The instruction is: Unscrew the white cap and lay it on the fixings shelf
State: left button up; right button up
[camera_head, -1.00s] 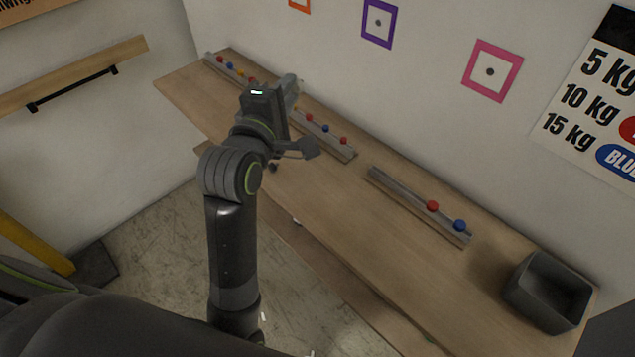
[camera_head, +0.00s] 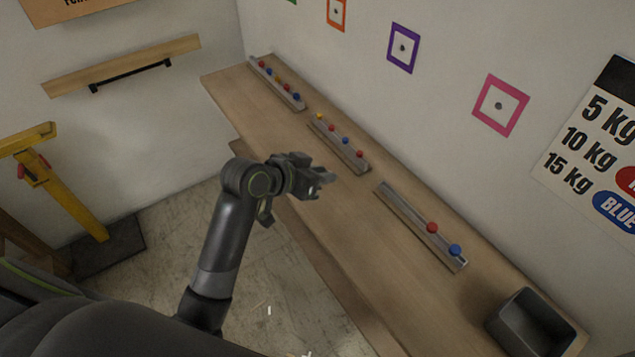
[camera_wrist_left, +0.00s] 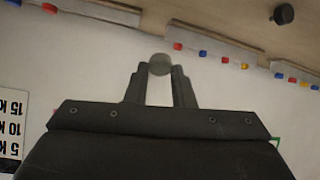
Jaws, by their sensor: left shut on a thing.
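My left gripper (camera_head: 322,184) is over the near edge of the long wooden shelf (camera_head: 385,260) in the head view, close to the middle rail. In the left wrist view, its two fingers (camera_wrist_left: 162,72) are shut on a small round cap (camera_wrist_left: 159,62), which looks grey in the shade. The cap cannot be made out in the head view. No label shows which surface is the fixings shelf. My right gripper is not in view.
Three grey rails (camera_head: 342,148) with coloured balls lie along the shelf. A dark open bin (camera_head: 500,325) stands at its right end. A wooden wall ledge (camera_head: 125,72) is at the left. A dark round knob (camera_wrist_left: 284,13) shows in the left wrist view. Coloured frames hang on the wall.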

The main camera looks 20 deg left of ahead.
pick_arm(q)
jog(key=f+m+b, duration=0.1)
jog(key=f, duration=0.1)
jog(key=f+m+h+b, duration=0.1)
jog(key=f+m, duration=0.1)
jog(key=f, duration=0.1)
jog(key=s+f+m+b, duration=0.1)
jog(key=f, duration=0.1)
jog(key=shift+s+a+f+m+g+h+b, duration=0.1)
jog(key=shift+a+f+m+g+h+b, duration=0.05)
jog(key=shift+f+m+g+h+b, duration=0.2)
jog(key=shift+f+b, duration=0.55)
jog(key=shift+f, duration=0.2)
jog(key=o, duration=0.9)
jog(key=shift+a, duration=0.1)
jog(key=b+v, duration=0.1)
jog(key=v, duration=1.6)
jog(key=shift+r, duration=0.15)
